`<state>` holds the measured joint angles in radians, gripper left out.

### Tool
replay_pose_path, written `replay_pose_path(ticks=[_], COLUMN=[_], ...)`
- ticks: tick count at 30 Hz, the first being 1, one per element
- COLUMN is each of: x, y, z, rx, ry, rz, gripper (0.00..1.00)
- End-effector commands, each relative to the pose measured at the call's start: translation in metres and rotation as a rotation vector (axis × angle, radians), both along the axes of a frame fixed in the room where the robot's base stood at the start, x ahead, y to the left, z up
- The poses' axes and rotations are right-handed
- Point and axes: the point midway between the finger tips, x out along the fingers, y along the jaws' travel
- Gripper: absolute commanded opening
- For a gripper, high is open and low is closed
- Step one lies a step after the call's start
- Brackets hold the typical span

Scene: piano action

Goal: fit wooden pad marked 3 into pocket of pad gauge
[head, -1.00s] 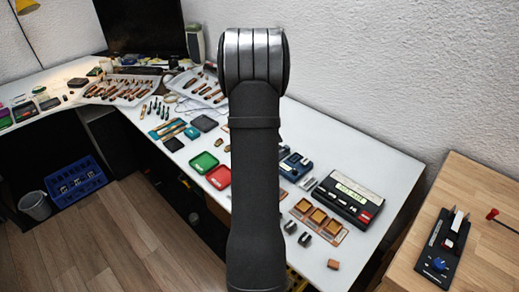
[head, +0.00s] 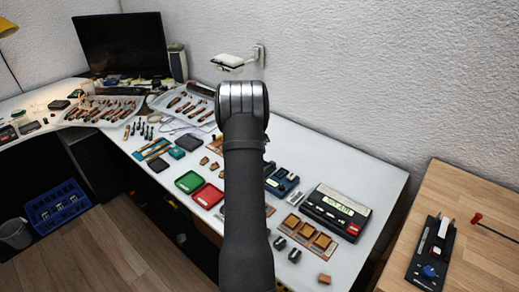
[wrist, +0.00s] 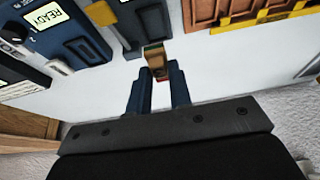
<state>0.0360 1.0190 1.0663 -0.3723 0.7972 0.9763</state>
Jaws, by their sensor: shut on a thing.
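My gripper (wrist: 160,78) shows in the wrist view with its two dark blue fingers shut on a small wooden pad (wrist: 155,60). The pad has a green strip at its far end and some red near the fingertips; no number on it can be read. It is held over or near the white bench; the gap below it cannot be judged. A blue device with a READY display (wrist: 47,16), perhaps the pad gauge, lies at upper left in the wrist view. In the head view a blue device (head: 282,182) stands right of my arm, which hides my gripper there.
A black device with a display (head: 335,212) and a plate with three brown squares (head: 308,234) stand right of my arm. Green (head: 188,182) and red (head: 208,195) trays lie left of it. In the wrist view a brown tray with a yellow bar (wrist: 262,18) is at upper right.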

Motion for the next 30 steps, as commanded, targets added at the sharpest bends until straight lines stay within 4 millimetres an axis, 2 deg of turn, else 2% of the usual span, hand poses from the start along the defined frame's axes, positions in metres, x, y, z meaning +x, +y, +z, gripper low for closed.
replay_pose_path(ticks=[16,30], x=[-0.001,0.0], y=[0.0,0.0], z=[-0.045,-0.05], rx=[0.0,0.0], ry=[0.001,0.0], rz=[0.0,0.0], gripper=[0.0,0.0])
